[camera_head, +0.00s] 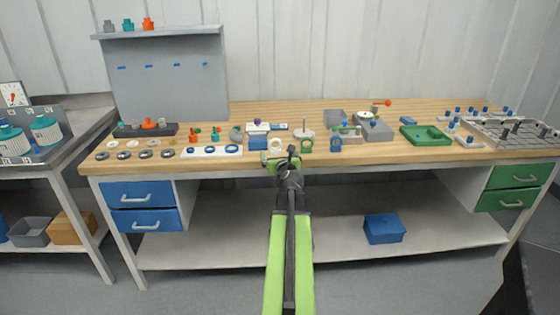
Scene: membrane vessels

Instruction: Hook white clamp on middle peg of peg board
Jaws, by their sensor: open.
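The peg board (165,90) is a grey upright panel at the back left of the bench, with several small blue pegs in a row across its upper half. Nothing visibly hangs on the pegs. A small cream-white ring (275,144), which looks like the white clamp, stands near the bench's front edge, left of a green ring (306,145) and a blue ring (336,145). My gripper (283,161) is open at the end of my green arm, just in front of the bench edge and below the white ring in the picture. Its fingers are small and dark, and I see nothing held.
A shelf (160,33) with small coloured bottles tops the board. Washers, fittings and a dark rack (130,132) crowd the bench in front of it. A green tray (425,136) and a grey grid plate (510,133) are at right. The rear middle of the wooden top is clear.

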